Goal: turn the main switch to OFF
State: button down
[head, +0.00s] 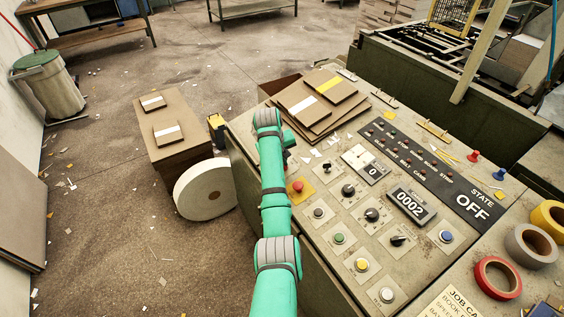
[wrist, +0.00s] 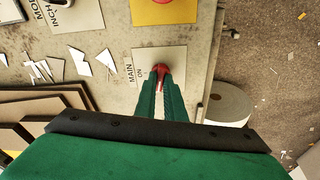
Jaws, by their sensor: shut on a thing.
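The main switch (wrist: 162,67) is a red knob on a pale plate (wrist: 178,55) in the wrist view. The words MAIN and ON show on the plate, left of the knob. My gripper (wrist: 161,84) is shut on the knob, with its green fingers on either side. The fingers hide part of the knob and of the lower plate, so its exact angle is hard to tell. In the head view my green arm and gripper (head: 288,138) cover the switch at the console's left edge. The state display (head: 472,207) reads OFF.
A red push button on a yellow plate (head: 299,190) sits close to my arm. More knobs, buttons and a 0002 counter (head: 411,205) cover the console. Board stacks (head: 318,100) lie behind my gripper.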

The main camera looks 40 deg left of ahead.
jog(key=shift+a+r+n, duration=0.1)
jog(key=shift+n, duration=1)
jog(key=shift+a, duration=0.1)
jog(key=c, duration=1.8)
grip_release()
jog(key=shift+c, duration=0.2)
jog(key=v, duration=1)
jog(key=shift+d+r, duration=0.2)
jog(key=shift+r, duration=0.2)
